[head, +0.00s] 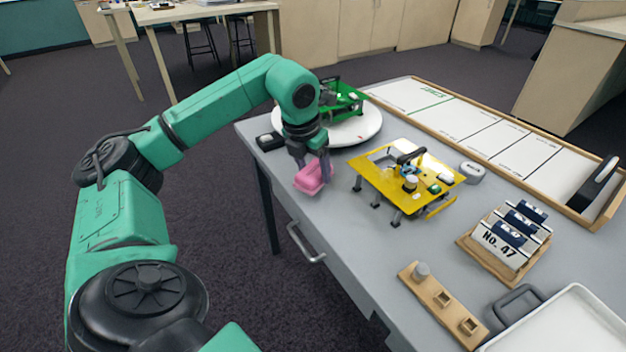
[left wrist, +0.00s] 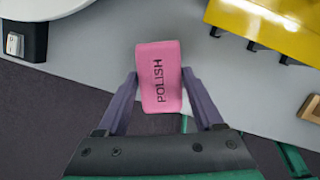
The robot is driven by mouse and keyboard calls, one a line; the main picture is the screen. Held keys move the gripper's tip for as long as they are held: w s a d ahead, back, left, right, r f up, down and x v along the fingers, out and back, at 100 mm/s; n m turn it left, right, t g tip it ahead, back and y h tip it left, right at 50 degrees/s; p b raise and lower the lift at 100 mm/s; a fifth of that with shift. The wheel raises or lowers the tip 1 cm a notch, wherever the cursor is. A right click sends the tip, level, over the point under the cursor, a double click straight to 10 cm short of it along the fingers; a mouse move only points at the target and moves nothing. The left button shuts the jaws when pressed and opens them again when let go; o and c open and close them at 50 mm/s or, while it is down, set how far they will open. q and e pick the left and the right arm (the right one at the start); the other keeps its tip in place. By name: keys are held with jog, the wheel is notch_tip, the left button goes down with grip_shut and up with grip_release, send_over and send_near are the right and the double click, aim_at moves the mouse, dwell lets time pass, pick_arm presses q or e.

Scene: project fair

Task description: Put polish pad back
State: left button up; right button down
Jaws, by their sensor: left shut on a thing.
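The polish pad (head: 308,180) is a pink block. It also shows in the left wrist view (left wrist: 160,78), with the word POLISH facing the camera. My left gripper (head: 315,176) is shut on it, with one purple finger at each side. The pad is at the table's front left edge; in the left wrist view it overlaps the table edge. I cannot tell how high it is above the top. My right gripper is in neither view.
A white round turntable (head: 362,134) bearing a green model (head: 345,100) and a small black box (head: 269,141) stand behind the gripper. A yellow model (head: 400,180) stands to the right. A wooden block (head: 432,299), No. 47 holder (head: 500,247) and white tray (head: 562,325) are further right.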

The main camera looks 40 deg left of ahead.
aim_at(305, 178)
pick_arm(q)
jog(key=shift+f, duration=1.15)
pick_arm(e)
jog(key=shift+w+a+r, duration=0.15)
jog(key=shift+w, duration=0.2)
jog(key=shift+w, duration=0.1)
pick_arm(q)
jog(key=o, duration=0.9)
jog(key=shift+f, duration=0.15)
jog(key=o, duration=0.4)
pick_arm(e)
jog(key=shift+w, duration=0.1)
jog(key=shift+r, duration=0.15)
pick_arm(q)
jog(key=p+v, duration=0.2)
jog(key=v, duration=0.9)
jog(key=shift+r, duration=0.3)
jog(key=shift+s+r, duration=0.2)
jog(key=shift+r, duration=0.2)
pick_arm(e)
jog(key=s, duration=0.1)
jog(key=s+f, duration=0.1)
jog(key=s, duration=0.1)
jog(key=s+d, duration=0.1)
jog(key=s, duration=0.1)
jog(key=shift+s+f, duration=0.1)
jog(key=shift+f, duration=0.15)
